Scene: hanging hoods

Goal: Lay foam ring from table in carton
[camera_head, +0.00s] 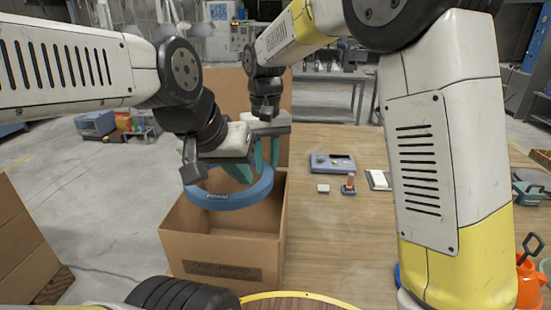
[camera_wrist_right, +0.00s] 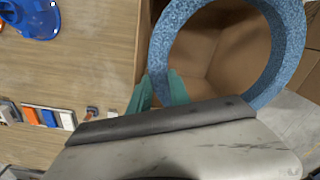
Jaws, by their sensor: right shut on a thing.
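The blue foam ring (camera_head: 228,197) is held over the open top of the brown carton (camera_head: 222,255), tilted a little. In the right wrist view the ring (camera_wrist_right: 270,88) is large, with the carton's brown inside (camera_wrist_right: 215,50) showing through it. My right gripper (camera_wrist_right: 160,90) has its teal fingers on either side of the ring's band and is shut on it. My left gripper (camera_head: 236,172) is close beside it above the carton, at the ring's back edge. Its fingers partly overlap the ring, and their gap is unclear.
The wooden table (camera_head: 330,230) stands right of the carton. It bears a blue-grey device (camera_head: 332,163), a small white block (camera_head: 323,188), a stamp-like item (camera_head: 349,184) and an orange container (camera_head: 528,285). Another carton (camera_head: 20,245) stands at the left. The table's middle is clear.

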